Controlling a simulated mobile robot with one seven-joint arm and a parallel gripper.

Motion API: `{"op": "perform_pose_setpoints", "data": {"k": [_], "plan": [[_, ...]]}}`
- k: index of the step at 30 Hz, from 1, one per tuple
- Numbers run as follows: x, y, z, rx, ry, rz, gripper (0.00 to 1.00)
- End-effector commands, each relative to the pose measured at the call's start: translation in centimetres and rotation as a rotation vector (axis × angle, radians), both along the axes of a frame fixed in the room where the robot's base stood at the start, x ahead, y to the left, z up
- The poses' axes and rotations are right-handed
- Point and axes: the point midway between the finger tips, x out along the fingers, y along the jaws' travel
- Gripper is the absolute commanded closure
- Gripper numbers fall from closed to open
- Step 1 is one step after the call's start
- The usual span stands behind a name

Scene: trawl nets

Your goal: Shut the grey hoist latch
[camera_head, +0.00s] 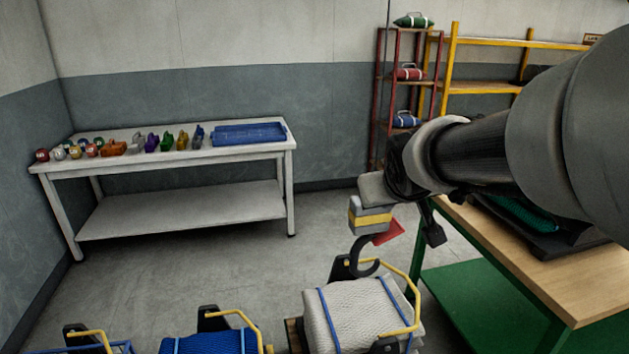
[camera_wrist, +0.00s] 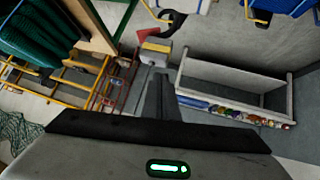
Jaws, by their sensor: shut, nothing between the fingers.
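The hoist block (camera_head: 370,217) is grey with a yellow band, and a dark curved hook (camera_head: 366,258) hangs below it. A red latch plate (camera_head: 389,232) sticks out to the right of the block, away from the hook. In the wrist view the block (camera_wrist: 155,48), the red plate (camera_wrist: 148,35) and part of the hook (camera_wrist: 172,22) show past my fingers. My gripper (camera_wrist: 157,78) is shut and empty, its tips pointing toward the block. Whether they touch it I cannot tell. In the head view my arm's end is close above and right of the block; the fingertips are hard to make out there.
A grey net bundle (camera_head: 352,312) sits in a yellow-railed cradle below the hook, with a blue bundle (camera_head: 208,342) to its left. A wooden-topped bench (camera_head: 560,285) stands at right. A white table (camera_head: 185,165) and red rack (camera_head: 380,100) stand behind. Open floor lies between.

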Motion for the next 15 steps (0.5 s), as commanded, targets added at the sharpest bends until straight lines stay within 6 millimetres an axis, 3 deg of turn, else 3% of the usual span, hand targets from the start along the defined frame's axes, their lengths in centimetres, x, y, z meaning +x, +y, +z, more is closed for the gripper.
{"op": "perform_pose_setpoints", "data": {"k": [1, 5, 9, 15], "plan": [[1.9, -1.1, -2.8, -0.022, -0.02, 0.01, 1.0], [6.7, -3.7, -7.0, -0.081, -0.092, 0.06, 1.0], [11.9, -6.9, -13.0, -0.136, -0.185, 0.133, 1.0], [16.9, -10.8, -21.7, -0.177, -0.328, 0.24, 1.0]]}}
